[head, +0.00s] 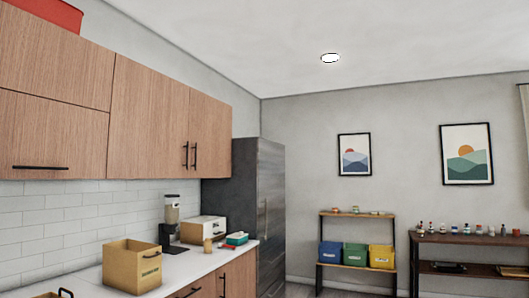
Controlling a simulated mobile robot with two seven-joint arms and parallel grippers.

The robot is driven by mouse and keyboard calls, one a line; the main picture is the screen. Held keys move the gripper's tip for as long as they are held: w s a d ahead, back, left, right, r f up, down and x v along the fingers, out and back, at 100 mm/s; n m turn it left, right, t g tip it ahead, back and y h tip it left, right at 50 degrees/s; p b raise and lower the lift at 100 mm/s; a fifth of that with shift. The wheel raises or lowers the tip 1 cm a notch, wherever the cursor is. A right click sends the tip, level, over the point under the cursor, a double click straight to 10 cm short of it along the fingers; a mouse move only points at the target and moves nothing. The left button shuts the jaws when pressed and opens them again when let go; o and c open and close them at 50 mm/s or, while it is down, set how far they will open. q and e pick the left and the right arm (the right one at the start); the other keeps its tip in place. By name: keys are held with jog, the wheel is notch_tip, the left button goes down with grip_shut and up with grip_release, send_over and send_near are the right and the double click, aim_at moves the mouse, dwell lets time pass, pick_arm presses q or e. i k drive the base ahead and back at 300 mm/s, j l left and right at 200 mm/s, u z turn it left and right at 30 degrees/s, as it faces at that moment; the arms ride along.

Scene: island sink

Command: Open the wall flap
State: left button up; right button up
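The wall cabinets hang on the left wall. The likely wall flap is a wood-grain front (55,135) at the far left, with a horizontal black handle (40,168) along its lower edge. It looks shut, flush with the fronts around it. Its left end is cut off by the picture edge. Another wood front (60,60) sits directly above it and also looks shut. Neither of my grippers shows in the head view.
Tall double doors (190,125) and a dark fridge (262,210) stand farther right. Shelves (357,214) line the back wall.

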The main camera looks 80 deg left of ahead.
aim_at(41, 138)
jog(key=u, duration=1.75)
